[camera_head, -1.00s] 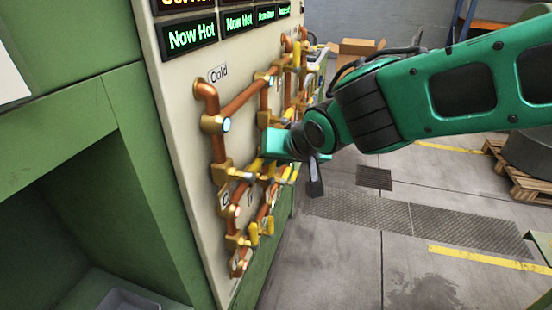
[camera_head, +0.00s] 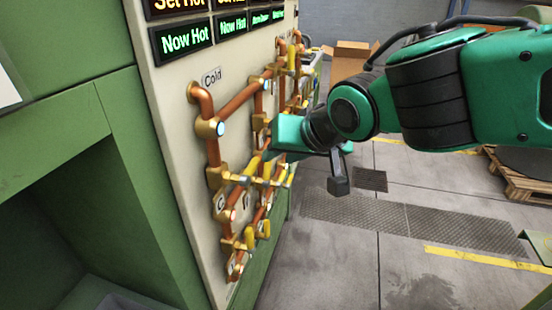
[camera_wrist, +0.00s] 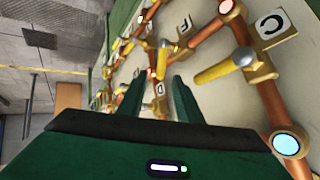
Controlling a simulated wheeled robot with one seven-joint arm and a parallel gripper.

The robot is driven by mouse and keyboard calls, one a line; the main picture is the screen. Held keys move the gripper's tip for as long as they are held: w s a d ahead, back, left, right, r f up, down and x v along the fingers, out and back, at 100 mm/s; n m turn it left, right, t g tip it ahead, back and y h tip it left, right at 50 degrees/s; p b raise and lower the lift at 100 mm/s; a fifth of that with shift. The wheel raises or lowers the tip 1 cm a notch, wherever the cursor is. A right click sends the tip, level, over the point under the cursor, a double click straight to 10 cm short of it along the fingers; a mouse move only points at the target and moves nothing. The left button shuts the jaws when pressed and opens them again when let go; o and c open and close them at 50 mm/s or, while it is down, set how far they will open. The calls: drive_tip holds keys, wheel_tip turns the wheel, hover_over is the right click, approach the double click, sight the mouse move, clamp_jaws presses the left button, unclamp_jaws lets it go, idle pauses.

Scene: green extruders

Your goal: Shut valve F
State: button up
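The panel (camera_head: 180,105) carries copper pipes with brass valves and yellow lever handles. In the wrist view, one yellow handle (camera_wrist: 212,73) juts from a valve beside a plate marked C (camera_wrist: 272,25). Another yellow handle (camera_wrist: 152,56) sits on a valve near a plate that looks like F (camera_wrist: 183,24), though the letter is hard to read. My gripper (camera_wrist: 157,84) is open, its two green fingers apart and pointing along the pipework. No handle is clearly held between them. In the head view my gripper's green hand (camera_head: 291,133) is close to the panel and its fingertips are hidden.
A Cold label (camera_head: 211,76) and lit Now Hot displays (camera_head: 186,39) are above the pipes. A cardboard box (camera_head: 351,60) and a pallet (camera_head: 518,176) stand farther back. The floor (camera_head: 400,275) right of the panel is open.

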drive_tip(key=shift+v, duration=1.35)
